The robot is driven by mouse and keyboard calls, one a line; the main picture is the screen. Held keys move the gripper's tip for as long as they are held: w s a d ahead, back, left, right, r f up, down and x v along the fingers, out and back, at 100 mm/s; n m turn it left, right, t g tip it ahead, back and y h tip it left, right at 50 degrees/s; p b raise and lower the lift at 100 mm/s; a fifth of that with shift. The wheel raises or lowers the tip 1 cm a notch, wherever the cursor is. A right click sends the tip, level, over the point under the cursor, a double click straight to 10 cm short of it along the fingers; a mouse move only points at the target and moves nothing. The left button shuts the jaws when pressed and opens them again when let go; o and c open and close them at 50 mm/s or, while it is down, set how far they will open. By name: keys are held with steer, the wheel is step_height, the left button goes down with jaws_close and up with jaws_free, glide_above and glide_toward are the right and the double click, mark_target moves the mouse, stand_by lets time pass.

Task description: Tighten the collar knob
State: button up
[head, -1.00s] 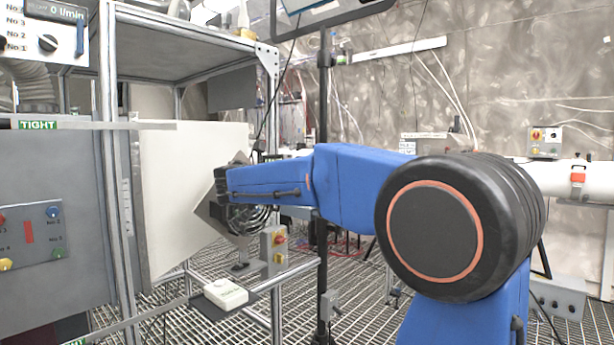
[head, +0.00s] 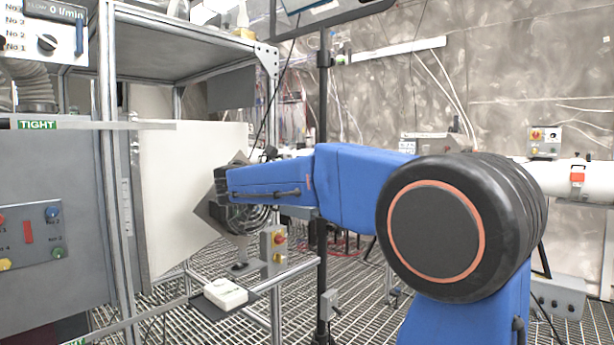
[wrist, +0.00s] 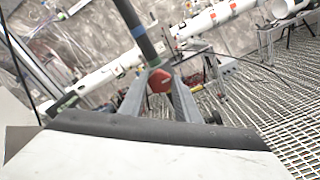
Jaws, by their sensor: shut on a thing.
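The collar knob (wrist: 160,81) is red and shows in the wrist view at the lower end of the visible dark pole (wrist: 137,30). My gripper (wrist: 159,74) has its two grey fingers on either side of the knob and is shut on it. In the head view the black upright pole (head: 323,110) stands behind my blue arm. The arm and wrist hide the knob and my fingertips there.
A metal frame with a white panel (head: 185,190) stands to the left, close to my wrist. A white box (head: 226,293) and a grey switch box (head: 273,250) are on the rail below. A white pipe (wrist: 200,22) runs behind the pole.

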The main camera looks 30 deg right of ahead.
stand_by(0.3)
steer(key=o, duration=1)
steer(key=shift+o, duration=0.2)
steer(key=v, duration=1.7)
steer(key=shift+a, duration=0.2)
steer(key=shift+s, duration=0.1)
